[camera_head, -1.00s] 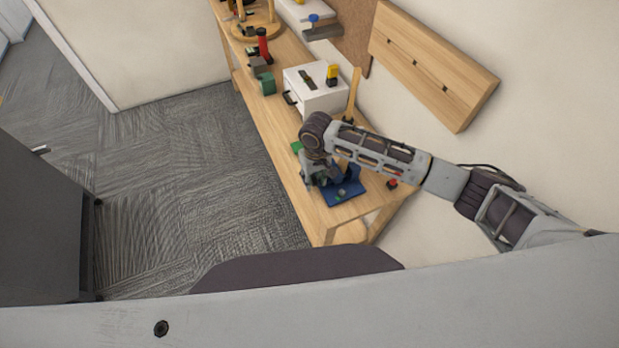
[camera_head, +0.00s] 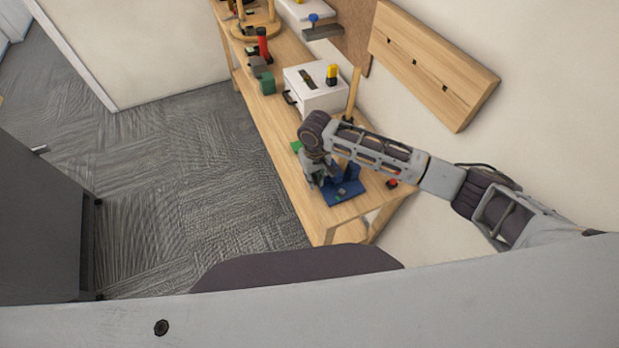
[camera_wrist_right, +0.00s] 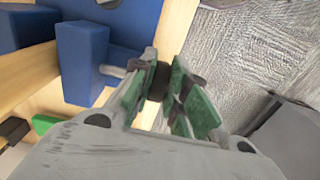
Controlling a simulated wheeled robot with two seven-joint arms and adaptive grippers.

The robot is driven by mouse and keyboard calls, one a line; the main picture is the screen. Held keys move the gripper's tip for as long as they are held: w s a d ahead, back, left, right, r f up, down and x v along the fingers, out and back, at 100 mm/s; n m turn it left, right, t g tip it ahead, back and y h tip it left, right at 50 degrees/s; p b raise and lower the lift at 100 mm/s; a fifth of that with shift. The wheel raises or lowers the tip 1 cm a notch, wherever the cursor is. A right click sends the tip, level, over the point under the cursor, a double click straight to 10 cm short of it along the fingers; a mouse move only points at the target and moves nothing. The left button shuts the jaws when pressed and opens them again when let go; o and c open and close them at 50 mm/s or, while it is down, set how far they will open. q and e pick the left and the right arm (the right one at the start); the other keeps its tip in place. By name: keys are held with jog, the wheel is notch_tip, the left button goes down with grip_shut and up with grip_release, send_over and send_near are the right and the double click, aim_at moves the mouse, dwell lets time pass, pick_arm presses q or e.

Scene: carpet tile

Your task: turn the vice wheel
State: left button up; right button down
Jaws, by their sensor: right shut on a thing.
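The blue vice (camera_head: 343,194) stands on the near end of the wooden bench; it also shows in the right wrist view (camera_wrist_right: 82,62). A short metal shaft sticks out from its blue body towards my fingers. The dark vice wheel (camera_wrist_right: 159,82) is at the end of this shaft, mostly hidden by my fingers. My right gripper (camera_wrist_right: 165,85), with green finger pads, is shut on the wheel. In the head view my right gripper (camera_head: 318,174) is at the vice's left side, partly hidden by my wrist. My left gripper is not in view.
The wooden bench (camera_head: 285,150) runs along the wall. A white drawer box (camera_head: 318,98), a red-topped tool (camera_head: 263,45) and a green block (camera_head: 296,147) are on it. A small red thing (camera_head: 392,183) lies right of the vice. Carpet floor (camera_head: 190,180) left of the bench is clear.

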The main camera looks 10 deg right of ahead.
jog(key=shift+w+a+g, duration=0.1)
jog(key=shift+a+g, duration=0.05)
jog(key=shift+g, duration=0.25)
jog(key=shift+w+g+h, duration=0.1)
jog(key=shift+g+h, duration=0.2)
jog(key=shift+g, duration=0.2)
jog(key=shift+w+a+r+g+h, duration=0.15)
jog(key=shift+g+h, duration=0.15)
jog(key=shift+g, duration=0.55)
jog(key=shift+w+d+f+g+h, duration=0.1)
jog(key=shift+g+h, duration=0.2)
jog(key=shift+g, duration=0.55)
jog(key=c, duration=1.4)
grip_release()
jog(key=shift+v, duration=6.15)
jog(key=shift+a, duration=0.1)
